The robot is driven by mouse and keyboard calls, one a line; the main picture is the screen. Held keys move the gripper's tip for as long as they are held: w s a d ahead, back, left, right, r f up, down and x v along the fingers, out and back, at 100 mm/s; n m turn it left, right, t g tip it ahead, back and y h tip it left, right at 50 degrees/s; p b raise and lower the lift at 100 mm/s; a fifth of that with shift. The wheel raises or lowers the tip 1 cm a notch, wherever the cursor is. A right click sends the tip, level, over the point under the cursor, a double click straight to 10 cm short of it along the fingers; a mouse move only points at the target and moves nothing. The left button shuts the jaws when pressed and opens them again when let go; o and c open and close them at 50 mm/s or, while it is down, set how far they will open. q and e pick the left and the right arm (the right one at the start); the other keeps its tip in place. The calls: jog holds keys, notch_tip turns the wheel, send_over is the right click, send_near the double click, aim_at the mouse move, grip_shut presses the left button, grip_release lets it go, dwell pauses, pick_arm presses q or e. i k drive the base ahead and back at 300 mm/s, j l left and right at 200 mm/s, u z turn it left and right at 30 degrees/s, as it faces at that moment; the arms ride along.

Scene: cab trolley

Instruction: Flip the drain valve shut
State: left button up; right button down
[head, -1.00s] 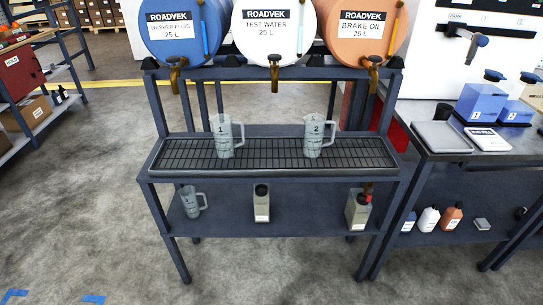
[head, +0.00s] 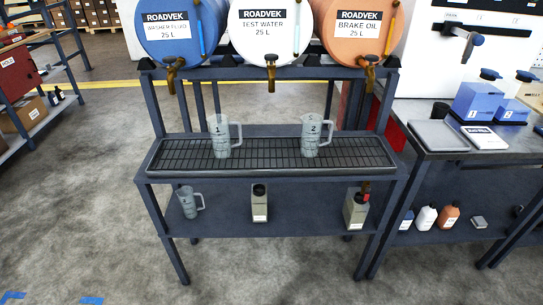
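No thing in view is marked as a drain valve. Three brass taps hang under the drums: the left tap (head: 172,73) under the blue drum (head: 178,45), the middle tap (head: 271,70) under the white drum (head: 268,45), and the right tap (head: 369,70) under the orange drum (head: 352,44). They are too small to tell open from shut. A dark lever-like fitting (head: 463,39) sticks out from the white panel at the upper right. Neither of my grippers is in view.
Jugs 1 (head: 220,138) and 2 (head: 313,136) stand on the black grate (head: 265,153). A third jug (head: 188,203) and containers stand on the lower shelf. A side bench (head: 450,146) at right holds blue containers (head: 475,102). The front floor is clear.

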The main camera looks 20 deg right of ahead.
aim_at(365, 197)
jog(key=l+z, duration=0.75)
jog(key=z, duration=0.2)
jog(key=i, duration=0.05)
